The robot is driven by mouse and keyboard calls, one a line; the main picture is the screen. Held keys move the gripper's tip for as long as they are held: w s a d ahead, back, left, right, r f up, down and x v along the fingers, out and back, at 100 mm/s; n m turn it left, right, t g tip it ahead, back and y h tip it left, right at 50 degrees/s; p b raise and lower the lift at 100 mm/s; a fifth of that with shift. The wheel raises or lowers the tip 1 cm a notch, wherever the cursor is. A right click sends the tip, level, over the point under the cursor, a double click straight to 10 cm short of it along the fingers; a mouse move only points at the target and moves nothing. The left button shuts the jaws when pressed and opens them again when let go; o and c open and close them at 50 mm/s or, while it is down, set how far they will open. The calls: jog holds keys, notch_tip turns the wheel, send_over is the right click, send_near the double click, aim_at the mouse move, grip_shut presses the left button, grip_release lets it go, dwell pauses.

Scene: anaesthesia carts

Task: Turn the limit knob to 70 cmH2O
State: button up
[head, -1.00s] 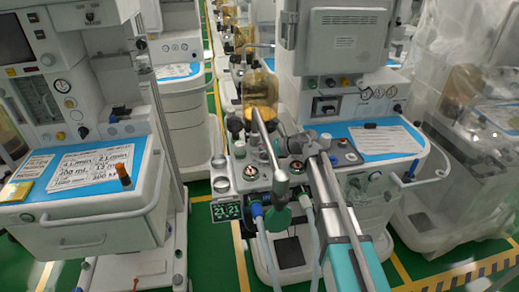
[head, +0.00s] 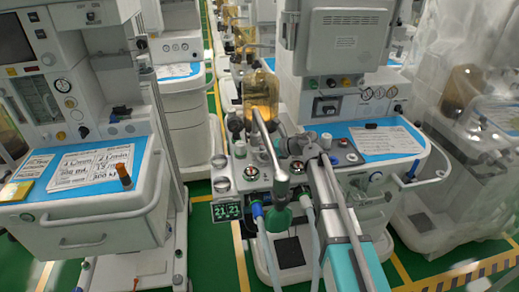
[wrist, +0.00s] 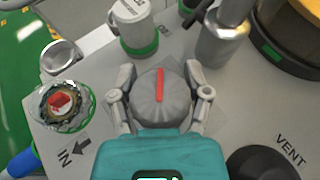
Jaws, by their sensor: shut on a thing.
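The limit knob (wrist: 150,108) is a round grey knob with a red pointer line, seen in the wrist view between my fingers. Its red line points almost straight up in the picture. My gripper (wrist: 157,82) is shut on the knob, one finger on each side. In the head view my gripper (head: 293,146) is at the top of the machine's valve block, and the knob is hidden there behind it. No scale numbers around the knob are readable.
Left of the knob is a clear-domed valve with a red part (wrist: 60,102), near an IN arrow. A green-ringed white port (wrist: 138,28) and a metal post (wrist: 222,38) stand behind. A black part (wrist: 262,163) lies near the VENT label. A display (head: 227,212) reads 21 21.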

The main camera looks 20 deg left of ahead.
jog(key=shift+s+d+f, duration=0.1)
jog(key=shift+s, duration=0.1)
jog(key=shift+m+t+h, duration=0.3)
jog(key=shift+m+t, duration=0.7)
jog(key=shift+t, duration=0.1)
jog(key=shift+w+d+m+t+h, duration=0.15)
jog(key=shift+m+t+h, duration=0.1)
jog(key=shift+m+t, duration=0.4)
jog(key=shift+w+a+m+t+h, duration=0.1)
jog(key=shift+m+t+h, duration=0.2)
jog(key=shift+m+t, duration=0.35)
jog(key=shift+w+d+m+t+h, duration=0.15)
jog(key=shift+m+t+h, duration=0.1)
jog(key=shift+m+t, duration=0.35)
jog(key=shift+a, duration=0.1)
jog(key=o, duration=0.9)
jog(key=shift+o, duration=0.6)
jog(key=shift+w, duration=0.1)
